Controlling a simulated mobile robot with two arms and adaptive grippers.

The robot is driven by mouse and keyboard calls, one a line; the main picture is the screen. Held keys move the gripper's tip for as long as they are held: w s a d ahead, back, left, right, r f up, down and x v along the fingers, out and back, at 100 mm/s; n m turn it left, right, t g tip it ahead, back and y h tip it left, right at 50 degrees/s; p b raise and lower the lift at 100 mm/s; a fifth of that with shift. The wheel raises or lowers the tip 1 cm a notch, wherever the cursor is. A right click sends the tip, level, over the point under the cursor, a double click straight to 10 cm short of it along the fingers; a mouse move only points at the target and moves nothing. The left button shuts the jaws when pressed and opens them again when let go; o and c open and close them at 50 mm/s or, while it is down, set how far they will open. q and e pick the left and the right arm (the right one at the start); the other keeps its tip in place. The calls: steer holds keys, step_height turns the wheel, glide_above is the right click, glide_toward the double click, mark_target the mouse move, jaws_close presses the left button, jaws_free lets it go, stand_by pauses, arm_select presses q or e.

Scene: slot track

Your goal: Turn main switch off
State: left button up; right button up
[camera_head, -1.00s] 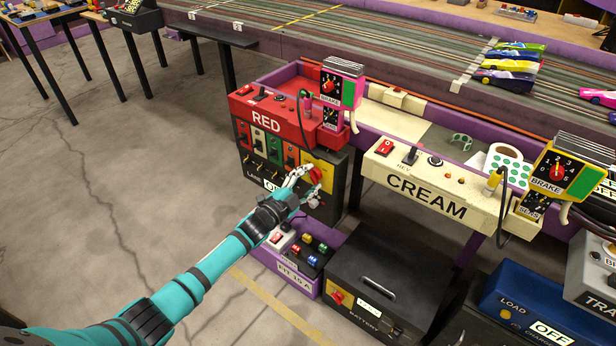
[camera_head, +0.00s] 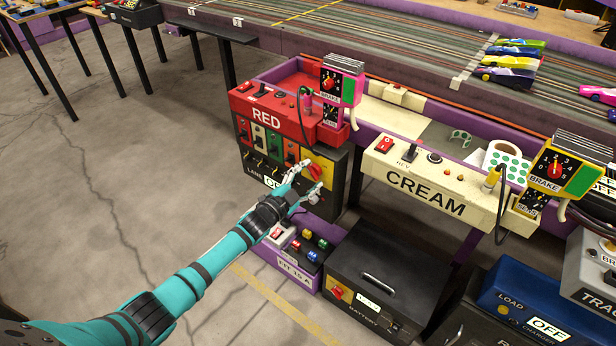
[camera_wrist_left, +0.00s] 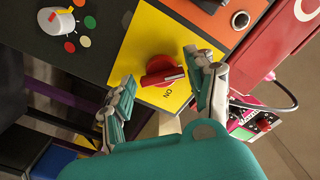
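The main switch is a red rotary knob (camera_wrist_left: 160,71) on a yellow plate (camera_wrist_left: 132,58), with the word ON printed beside it in the left wrist view. In the head view, the red knob (camera_head: 315,171) is at the right end of the black panel under the RED box, partly behind my fingers. My left gripper (camera_head: 307,178) is in front of it. In the left wrist view, the left gripper (camera_wrist_left: 158,73) is open, one finger on each side of the knob. The right finger looks close to the knob; I cannot tell whether it touches. My right gripper is out of view.
The RED box (camera_head: 268,116) sits above the panel. A purple tray (camera_head: 282,268) and a black battery box (camera_head: 385,265) stand below. A white knob (camera_wrist_left: 58,22) is on the black panel. The cream box (camera_head: 425,190) is to the right; open floor is left.

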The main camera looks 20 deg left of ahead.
arm_select(q)
steer(key=shift+o, duration=1.1)
steer(key=v, duration=1.2)
steer(key=shift+r, duration=0.1)
